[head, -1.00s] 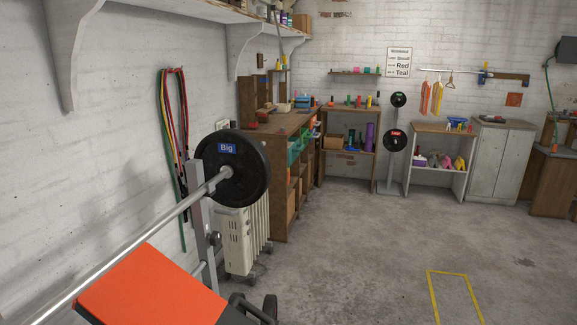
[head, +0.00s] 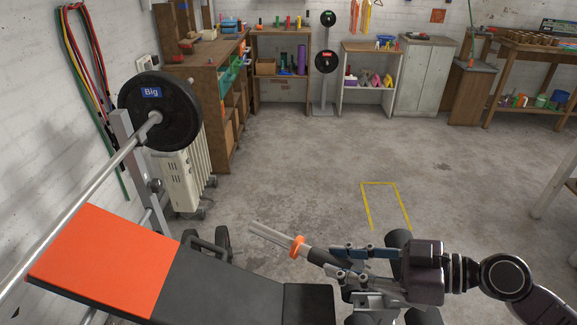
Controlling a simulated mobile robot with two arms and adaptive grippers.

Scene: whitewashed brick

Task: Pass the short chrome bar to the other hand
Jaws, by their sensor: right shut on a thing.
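The short chrome bar (head: 272,236) shows in the head view at bottom centre. Its bare metal end points up and left, with an orange collar (head: 297,247) and a dark grip behind it. My right gripper (head: 337,262) comes in from the right and is shut on the dark grip. The fingers and gripper body hide the bar's far end. The bar is held in the air, beside the black bench as seen here. My left gripper is not in view.
A bench with an orange pad (head: 98,258) and black pad (head: 210,285) fills the lower left. A long barbell (head: 75,210) with a black "Big" plate (head: 160,112) rests on a rack there. A white radiator (head: 183,178) stands behind. The concrete floor (head: 300,150) ahead is open.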

